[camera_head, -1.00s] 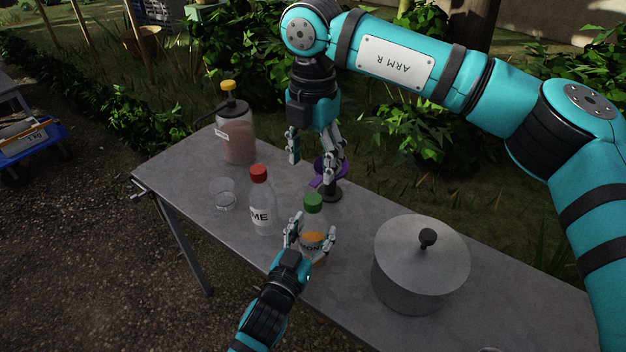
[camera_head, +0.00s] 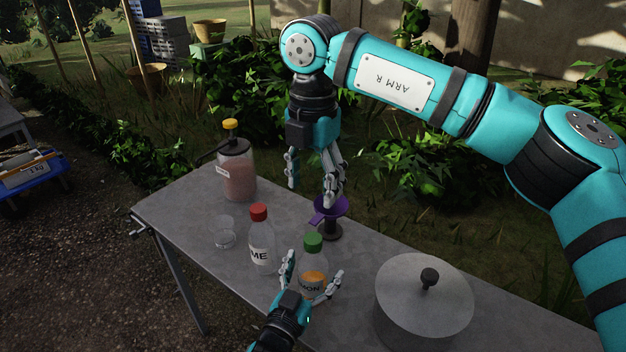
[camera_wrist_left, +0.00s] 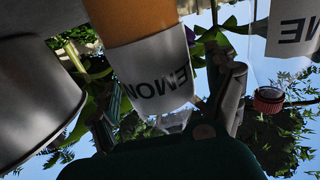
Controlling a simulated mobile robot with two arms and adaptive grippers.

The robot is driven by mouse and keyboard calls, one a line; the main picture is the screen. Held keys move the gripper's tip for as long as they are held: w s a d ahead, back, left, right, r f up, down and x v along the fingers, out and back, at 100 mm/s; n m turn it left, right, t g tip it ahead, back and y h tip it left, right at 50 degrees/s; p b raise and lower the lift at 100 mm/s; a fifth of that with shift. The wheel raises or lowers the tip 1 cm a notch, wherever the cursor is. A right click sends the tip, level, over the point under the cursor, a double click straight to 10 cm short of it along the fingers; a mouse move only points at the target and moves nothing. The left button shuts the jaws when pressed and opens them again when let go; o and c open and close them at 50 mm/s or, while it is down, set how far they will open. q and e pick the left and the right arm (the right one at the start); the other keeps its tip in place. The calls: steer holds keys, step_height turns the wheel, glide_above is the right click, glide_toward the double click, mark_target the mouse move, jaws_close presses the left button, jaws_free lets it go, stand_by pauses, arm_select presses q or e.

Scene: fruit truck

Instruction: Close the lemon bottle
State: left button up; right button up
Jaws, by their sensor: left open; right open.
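The lemon bottle (camera_head: 313,262) stands upright on the table with a green cap (camera_head: 313,243) on its top. It holds orange liquid, and its label is partly hidden by my left gripper. My left gripper (camera_head: 312,281) is open, with its fingers spread on either side of the lower bottle and no clear grip on it. In the left wrist view the lemon label (camera_wrist_left: 152,78) is close in front, upside down. My right gripper (camera_head: 311,193) is open and empty, pointing down above the far side of the table, behind and above the green cap.
A bottle with a red cap (camera_head: 260,240) stands left of the lemon bottle, with a small glass (camera_head: 225,235) beyond it. A pink jar (camera_head: 238,178) stands at the far left end. A purple funnel (camera_head: 331,207) on a dark stand is below my right gripper. A lidded pot (camera_head: 424,300) stands on the right.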

arm_select(q)
steer(key=v, duration=1.2)
